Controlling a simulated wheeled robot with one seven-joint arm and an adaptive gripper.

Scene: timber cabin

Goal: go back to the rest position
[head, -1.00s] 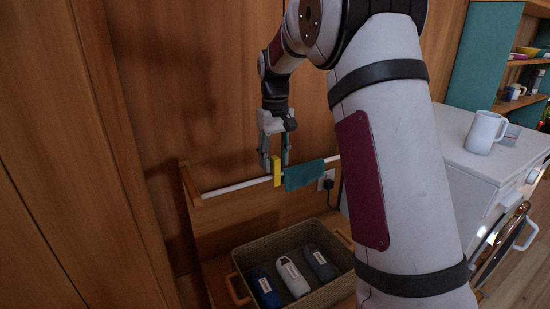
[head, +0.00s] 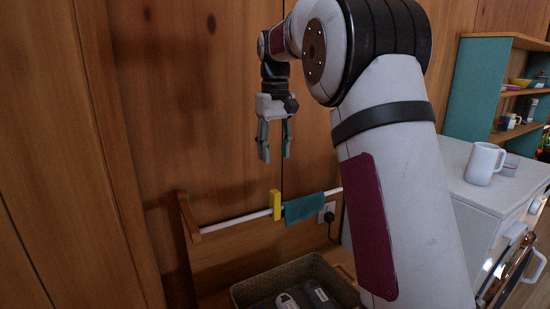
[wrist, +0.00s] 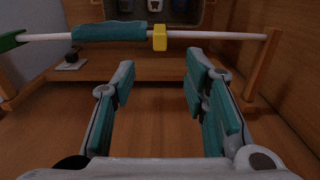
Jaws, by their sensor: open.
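My gripper (head: 275,152) is open and empty in the head view, fingers pointing down. It hangs above a white rail (head: 236,221), clear of it. A yellow clip (head: 277,205) sits on the rail, with a teal cloth (head: 304,208) hanging beside it on the right. In the wrist view my gripper's two teal-padded fingers (wrist: 160,82) are spread wide with nothing between them. The rail (wrist: 213,35), the yellow clip (wrist: 160,37) and the teal cloth (wrist: 110,31) show beyond the fingertips.
A woven basket (head: 243,293) holding rolled items stands below the rail. A white cabinet (head: 465,197) with a white mug (head: 484,163) on top is at the right, near a teal shelf unit (head: 478,88). A timber wall (head: 205,100) is behind my gripper.

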